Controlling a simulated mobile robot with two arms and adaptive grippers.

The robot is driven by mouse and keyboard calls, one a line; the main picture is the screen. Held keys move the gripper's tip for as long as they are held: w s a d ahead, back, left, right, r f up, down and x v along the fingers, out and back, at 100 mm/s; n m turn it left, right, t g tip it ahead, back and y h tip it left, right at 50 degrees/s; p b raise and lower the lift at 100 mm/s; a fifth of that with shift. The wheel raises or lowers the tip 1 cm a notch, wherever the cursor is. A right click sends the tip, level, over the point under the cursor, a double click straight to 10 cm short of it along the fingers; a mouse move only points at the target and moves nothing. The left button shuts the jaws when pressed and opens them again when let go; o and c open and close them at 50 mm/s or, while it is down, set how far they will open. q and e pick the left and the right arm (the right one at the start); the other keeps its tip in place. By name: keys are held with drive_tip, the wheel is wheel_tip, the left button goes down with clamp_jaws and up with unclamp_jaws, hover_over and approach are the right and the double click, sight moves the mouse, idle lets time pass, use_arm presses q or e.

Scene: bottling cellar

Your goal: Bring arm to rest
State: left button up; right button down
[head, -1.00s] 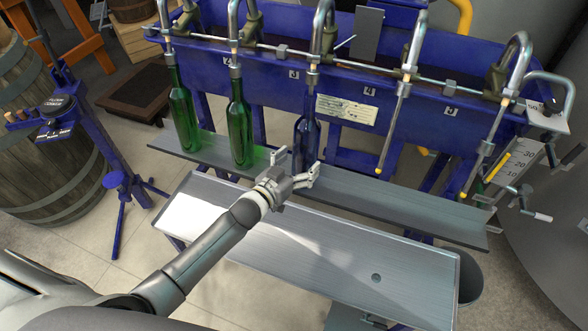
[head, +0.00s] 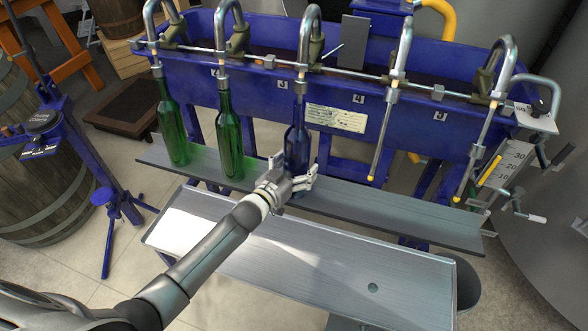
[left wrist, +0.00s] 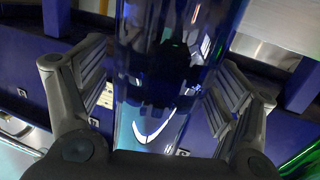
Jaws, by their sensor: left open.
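My left gripper (head: 296,165) is open, with a finger on either side of the lower part of a dark blue bottle (head: 297,147). The bottle stands upright on the filler's grey shelf (head: 400,215), under the third spout from the left. In the left wrist view the blue glass (left wrist: 170,70) fills the middle between the spread fingers (left wrist: 165,100). I cannot tell whether either finger touches the glass. My right gripper is not in view.
Two green bottles (head: 172,130) (head: 230,140) stand to the left under spouts of the blue filler (head: 400,85). A metal tray table (head: 320,265) lies in front, under my left arm. A blue corking stand (head: 85,170) and a barrel (head: 40,200) are at the left.

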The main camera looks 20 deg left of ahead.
use_arm(q)
drive_tip(key=shift+w, duration=0.1)
clamp_jaws()
idle(0.7)
drive_tip(key=shift+w+r, duration=0.1)
drive_tip(key=shift+r, duration=0.1)
